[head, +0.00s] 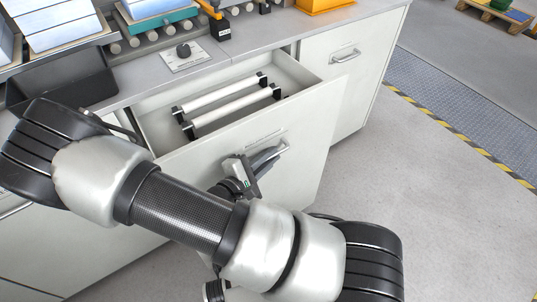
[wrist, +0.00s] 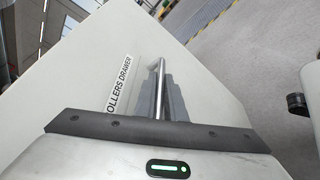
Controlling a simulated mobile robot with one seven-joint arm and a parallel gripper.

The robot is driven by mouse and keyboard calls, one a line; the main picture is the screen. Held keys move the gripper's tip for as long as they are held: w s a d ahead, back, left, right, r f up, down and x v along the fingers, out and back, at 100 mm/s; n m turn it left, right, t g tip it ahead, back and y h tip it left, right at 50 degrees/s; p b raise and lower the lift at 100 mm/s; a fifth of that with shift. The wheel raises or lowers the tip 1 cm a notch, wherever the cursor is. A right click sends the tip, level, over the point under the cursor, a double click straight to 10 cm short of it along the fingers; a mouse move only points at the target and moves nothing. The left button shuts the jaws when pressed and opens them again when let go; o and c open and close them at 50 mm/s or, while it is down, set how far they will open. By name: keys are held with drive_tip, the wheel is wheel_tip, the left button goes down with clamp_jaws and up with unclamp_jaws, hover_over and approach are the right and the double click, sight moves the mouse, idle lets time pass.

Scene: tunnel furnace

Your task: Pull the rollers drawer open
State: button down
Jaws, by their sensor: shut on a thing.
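The rollers drawer (head: 320,118) stands pulled out from the cabinet in the head view, its inside visible from above. Two white rollers with black end blocks, a rear one (head: 215,95) and a front one (head: 235,109), lie in it. My gripper (head: 268,158) is at the drawer front, shut on its metal bar handle (head: 284,149). In the wrist view the handle (wrist: 160,75) runs between my grey gripper fingers (wrist: 163,98), beside the label "ROLLERS DRAWER" (wrist: 119,84), whose first letter is cut off. My arm hides part of the drawer front.
A closed cabinet front with a handle (head: 345,55) stands to the right. The worktop above carries a black bin (head: 62,82), a control knob plate (head: 186,55) and a roller conveyor (head: 140,40). The floor (head: 415,190) to the right is clear.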

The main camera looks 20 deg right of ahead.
idle(0.3)
drive_tip(key=c, duration=2.1)
unclamp_jaws()
drive_tip(key=shift+s, duration=0.1)
drive_tip(key=p+v, duration=0.2)
drive_tip(key=v, duration=1.5)
drive_tip(key=shift+a+p, duration=0.2)
drive_tip(key=shift+p, duration=0.2)
drive_tip(key=shift+s, duration=0.1)
drive_tip(key=s+d+r+m+g+y, duration=0.1)
drive_tip(key=d+r+m+y, duration=0.35)
drive_tip(key=r, duration=0.45)
drive_tip(key=s+d+r+m+g+y, duration=0.2)
drive_tip(key=d+r+m+y, duration=0.25)
drive_tip(key=r, duration=0.55)
drive_tip(key=s+d+r+m+g+y, duration=0.1)
drive_tip(key=d+r+m+y, duration=0.3)
drive_tip(key=r, duration=0.5)
wheel_tip(320, 180, up, 22)
drive_tip(key=p, duration=2.1)
drive_tip(key=shift+a+m+h, duration=0.3)
drive_tip(key=shift+a+m, duration=0.05)
drive_tip(key=shift+m, duration=0.05)
